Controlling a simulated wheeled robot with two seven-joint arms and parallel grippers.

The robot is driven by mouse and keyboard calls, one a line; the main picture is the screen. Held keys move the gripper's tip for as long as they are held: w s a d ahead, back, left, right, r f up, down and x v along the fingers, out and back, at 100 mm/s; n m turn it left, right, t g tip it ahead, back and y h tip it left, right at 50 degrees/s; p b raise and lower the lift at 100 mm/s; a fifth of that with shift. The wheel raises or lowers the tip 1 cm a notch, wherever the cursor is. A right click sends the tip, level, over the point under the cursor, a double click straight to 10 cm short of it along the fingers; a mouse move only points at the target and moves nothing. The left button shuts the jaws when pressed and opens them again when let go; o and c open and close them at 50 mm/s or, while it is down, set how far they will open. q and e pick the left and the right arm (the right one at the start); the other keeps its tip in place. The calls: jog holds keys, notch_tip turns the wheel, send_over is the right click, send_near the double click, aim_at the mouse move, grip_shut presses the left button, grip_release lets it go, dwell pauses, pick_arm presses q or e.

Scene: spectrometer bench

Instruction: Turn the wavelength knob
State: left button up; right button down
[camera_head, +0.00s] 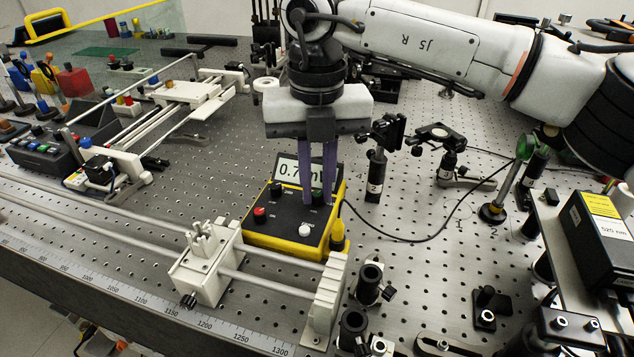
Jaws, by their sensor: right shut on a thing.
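A yellow-and-black box (283,218) with a lit display (287,171) stands on the bench at the middle; part of its reading is hidden by my right gripper. Its top carries a black knob (276,189), a red knob (260,214), a white knob (305,230) and a green-topped knob (318,197). No wavelength label is readable on them. My right gripper (318,201) comes down from above, its purple fingers on either side of the green-topped knob, shut on it. My left gripper is not in view.
A white rail carriage (205,263) stands in front of the box. Post-mounted optics (375,170) stand close to its right, and a black cable (410,238) runs right from the box. A black 525 nm unit (595,235) is at the far right.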

aim_at(317, 193)
jog(key=c, duration=1.7)
grip_release()
notch_tip(317, 193, up, 10)
jog(key=shift+r, duration=0.2)
